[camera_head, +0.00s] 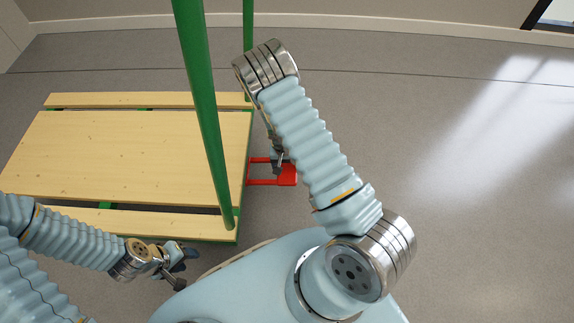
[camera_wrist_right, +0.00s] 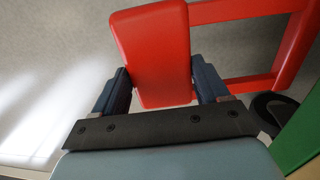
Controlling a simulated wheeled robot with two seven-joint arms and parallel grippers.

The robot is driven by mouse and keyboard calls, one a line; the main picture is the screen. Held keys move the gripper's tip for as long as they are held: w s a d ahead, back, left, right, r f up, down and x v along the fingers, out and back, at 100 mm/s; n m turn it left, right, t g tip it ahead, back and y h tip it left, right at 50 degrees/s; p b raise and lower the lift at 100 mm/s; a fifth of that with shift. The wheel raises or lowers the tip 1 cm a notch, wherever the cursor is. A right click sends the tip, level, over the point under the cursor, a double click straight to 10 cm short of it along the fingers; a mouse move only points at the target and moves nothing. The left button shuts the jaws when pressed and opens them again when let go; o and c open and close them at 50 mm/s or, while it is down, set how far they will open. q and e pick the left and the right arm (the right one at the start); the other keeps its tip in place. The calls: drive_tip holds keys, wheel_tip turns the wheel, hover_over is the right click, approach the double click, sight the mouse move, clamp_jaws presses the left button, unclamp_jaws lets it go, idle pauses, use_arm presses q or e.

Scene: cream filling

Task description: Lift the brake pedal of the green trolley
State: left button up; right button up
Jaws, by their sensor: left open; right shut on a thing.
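The green trolley has a wooden plank deck (camera_head: 130,150) and green upright posts (camera_head: 203,110). Its red brake pedal (camera_head: 287,174) sticks out from the deck's right side, low down. In the right wrist view the red pedal plate (camera_wrist_right: 152,50) sits between the two dark fingers of my right gripper (camera_wrist_right: 160,92), which is shut on it. In the head view my right gripper (camera_head: 279,163) is at the pedal, partly hidden by my arm. My left gripper (camera_head: 180,262) is open and empty near the deck's front edge, apart from the pedal.
A dark caster wheel (camera_wrist_right: 272,112) and a green frame part (camera_wrist_right: 300,140) lie close to the pedal in the right wrist view. The grey floor (camera_head: 460,190) to the right is clear. A wall (camera_head: 400,20) runs along the back.

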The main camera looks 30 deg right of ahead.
drive_tip(key=shift+o, duration=0.3)
drive_tip(key=r, duration=0.1)
drive_tip(key=r+p, duration=0.1)
drive_tip(key=a+r, duration=0.1)
drive_tip(key=shift+w+p, duration=0.3)
drive_tip(key=shift+p, duration=0.05)
drive_tip(key=o, duration=1.5)
drive_tip(key=shift+f, duration=0.1)
drive_tip(key=shift+c, duration=0.2)
wheel_tip(320, 180, up, 14)
drive_tip(key=p, duration=0.2)
drive_tip(key=shift+w+a, duration=0.25)
drive_tip(key=shift+a, duration=0.15)
drive_tip(key=shift+s+f, duration=0.1)
drive_tip(key=shift+f, duration=0.05)
